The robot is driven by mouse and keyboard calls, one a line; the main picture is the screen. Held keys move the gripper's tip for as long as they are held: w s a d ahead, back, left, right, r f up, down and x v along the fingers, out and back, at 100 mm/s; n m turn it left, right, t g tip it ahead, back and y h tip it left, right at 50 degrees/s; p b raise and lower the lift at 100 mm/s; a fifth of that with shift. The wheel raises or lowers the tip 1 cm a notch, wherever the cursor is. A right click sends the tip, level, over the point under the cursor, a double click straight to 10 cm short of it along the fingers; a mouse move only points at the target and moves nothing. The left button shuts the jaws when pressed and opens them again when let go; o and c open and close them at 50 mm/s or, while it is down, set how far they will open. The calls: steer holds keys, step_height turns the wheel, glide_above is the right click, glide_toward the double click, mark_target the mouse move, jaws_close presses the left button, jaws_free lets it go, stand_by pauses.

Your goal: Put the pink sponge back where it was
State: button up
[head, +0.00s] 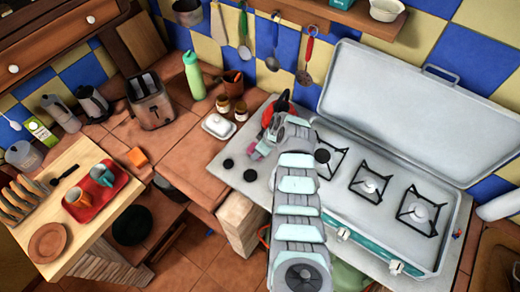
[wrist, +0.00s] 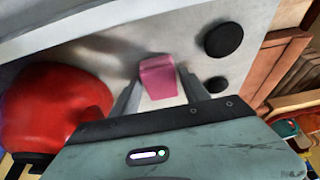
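The pink sponge (wrist: 158,78) shows in the wrist view between the two fingers of my gripper (wrist: 160,84). Both fingertips lie against its sides, so my gripper looks shut on it. The sponge is over the grey metal surface left of the burners; whether it touches that surface I cannot tell. In the head view my gripper (head: 262,147) is at the left end of the stove, close to the red kettle (head: 276,110), and my arm and gripper largely hide the sponge.
The stove (head: 385,225) with its raised lid (head: 405,105) lies to the right. A white butter dish (head: 218,126), small jars (head: 240,110) and a toaster (head: 150,102) stand on the left counter. A red tray (head: 113,185) with cups and an orange block (head: 137,157) are farther left.

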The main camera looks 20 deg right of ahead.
steer(key=shift+o, duration=1.1)
steer(key=shift+r, duration=0.15)
steer(key=shift+d+r, duration=0.15)
steer(key=shift+r, duration=0.2)
steer(key=v, duration=1.1)
steer(key=shift+r+b, duration=0.15)
steer(key=shift+b, duration=0.3)
